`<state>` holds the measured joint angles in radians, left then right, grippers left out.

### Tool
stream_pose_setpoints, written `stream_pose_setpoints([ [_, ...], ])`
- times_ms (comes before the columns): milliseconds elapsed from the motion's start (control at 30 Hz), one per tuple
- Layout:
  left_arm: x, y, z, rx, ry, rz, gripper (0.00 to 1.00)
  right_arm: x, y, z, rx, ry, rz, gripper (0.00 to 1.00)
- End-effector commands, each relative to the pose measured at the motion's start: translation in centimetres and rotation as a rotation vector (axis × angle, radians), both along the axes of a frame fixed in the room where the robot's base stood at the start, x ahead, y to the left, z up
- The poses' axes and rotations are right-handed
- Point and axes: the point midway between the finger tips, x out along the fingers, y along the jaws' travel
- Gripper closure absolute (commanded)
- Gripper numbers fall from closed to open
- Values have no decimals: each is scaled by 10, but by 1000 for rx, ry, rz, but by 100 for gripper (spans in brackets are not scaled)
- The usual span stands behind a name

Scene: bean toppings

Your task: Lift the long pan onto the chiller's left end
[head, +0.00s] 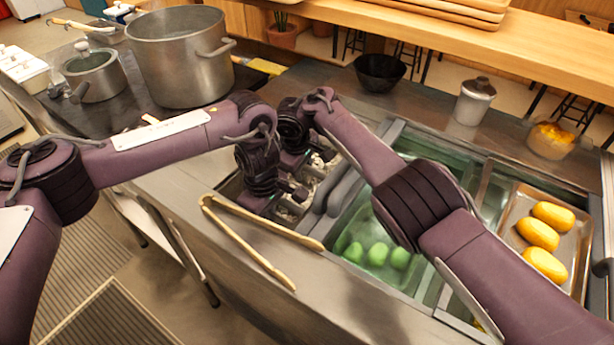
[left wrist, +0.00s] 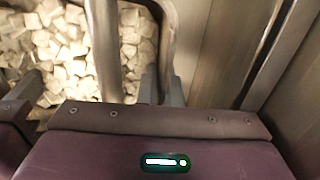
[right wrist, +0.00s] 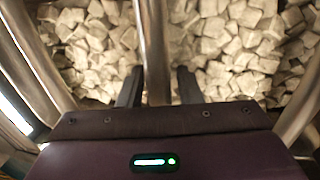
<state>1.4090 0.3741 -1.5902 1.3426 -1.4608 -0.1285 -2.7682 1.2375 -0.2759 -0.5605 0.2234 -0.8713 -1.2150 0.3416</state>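A metal pan of pale cubes sits at the chiller's left end, mostly hidden by my wrists in the head view; the cubes (head: 290,207) show in gaps. In the left wrist view, the pan's curved metal rim (left wrist: 166,28) runs between the close-set fingers of my left gripper (left wrist: 162,88), which appear shut on it. In the right wrist view, a metal bar or rim (right wrist: 155,45) passes between the fingers of my right gripper (right wrist: 160,86). They stand apart, with a gap right of the bar and cubes on both sides. Whether this bar belongs to the same pan is unclear.
Wooden tongs (head: 245,240) lie on the front counter edge beside my left gripper. Right of the grippers are a pan of green items (head: 350,240) and a tray of yellow items (head: 512,220). A large pot (head: 165,60) stands on the stove. A black bowl (head: 380,72) is behind.

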Motion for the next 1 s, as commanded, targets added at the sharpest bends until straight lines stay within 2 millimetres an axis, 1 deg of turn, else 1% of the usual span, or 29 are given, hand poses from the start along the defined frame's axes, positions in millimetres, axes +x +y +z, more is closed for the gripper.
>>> stream_pose_setpoints([
  [33,0,0,0,-1,-1,0,100,0,0,0,0,0,0,75],
  [200,0,0,0,-1,-1,0,100,0,0,0,0,0,0,97],
  [233,0,0,0,-1,-1,0,100,0,0,0,0,0,0,100],
  [1000,0,0,0,1,1,1,100,-1,1,0,1,2,3,100],
])
